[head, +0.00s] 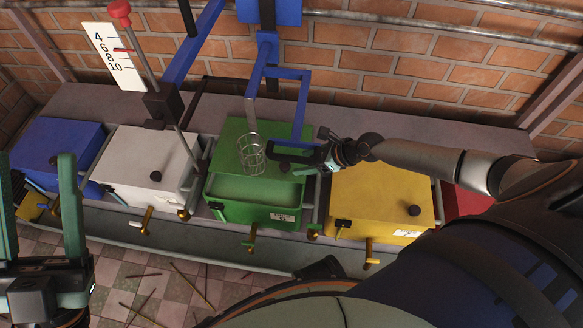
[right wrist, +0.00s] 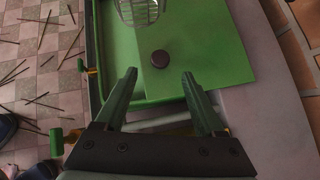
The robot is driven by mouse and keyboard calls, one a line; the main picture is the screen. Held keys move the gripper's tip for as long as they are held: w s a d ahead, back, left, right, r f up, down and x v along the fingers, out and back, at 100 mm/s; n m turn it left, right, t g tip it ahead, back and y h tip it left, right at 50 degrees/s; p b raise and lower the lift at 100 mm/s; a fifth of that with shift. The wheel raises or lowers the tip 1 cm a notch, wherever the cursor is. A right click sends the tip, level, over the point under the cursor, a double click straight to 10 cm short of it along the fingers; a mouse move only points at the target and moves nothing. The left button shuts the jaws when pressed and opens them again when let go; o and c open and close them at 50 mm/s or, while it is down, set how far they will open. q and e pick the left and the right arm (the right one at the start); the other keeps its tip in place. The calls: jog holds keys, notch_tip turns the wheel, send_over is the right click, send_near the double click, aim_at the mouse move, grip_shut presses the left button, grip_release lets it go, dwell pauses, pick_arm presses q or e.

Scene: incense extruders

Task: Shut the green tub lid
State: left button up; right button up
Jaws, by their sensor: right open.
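The green tub (head: 252,214) stands in the row between the white and yellow tubs. Its green lid (head: 236,135) covers the back part and leaves an open strip along the front. The lid (right wrist: 215,60) has a dark round knob (right wrist: 160,59), seen in the right wrist view. My right gripper (right wrist: 160,73) is open, its fingertips pointing at the lid on either side of the knob; contact cannot be told. In the head view the right gripper (head: 268,152) is over the lid, partly hiding it. My left gripper (head: 38,158) is open and empty at the far left.
A wire basket (head: 251,158) hangs from a blue frame (head: 304,98) close to my right gripper. A blue tub (head: 55,145), white tub (head: 150,165) and yellow tub (head: 380,195) share the bench. A red-knobbed lever (head: 120,9) rises behind. Sticks litter the floor.

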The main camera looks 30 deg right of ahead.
aim_at(286, 166)
jog(key=b+x, duration=0.3)
jog(key=x, duration=0.3)
pick_arm(q)
jog(key=f, duration=0.4)
jog(key=shift+w+d+f, duration=0.15)
jog(key=shift+d+f, duration=0.05)
jog(key=shift+d, duration=0.1)
pick_arm(e)
jog(key=shift+w, duration=0.1)
grip_shut()
dwell(0.6)
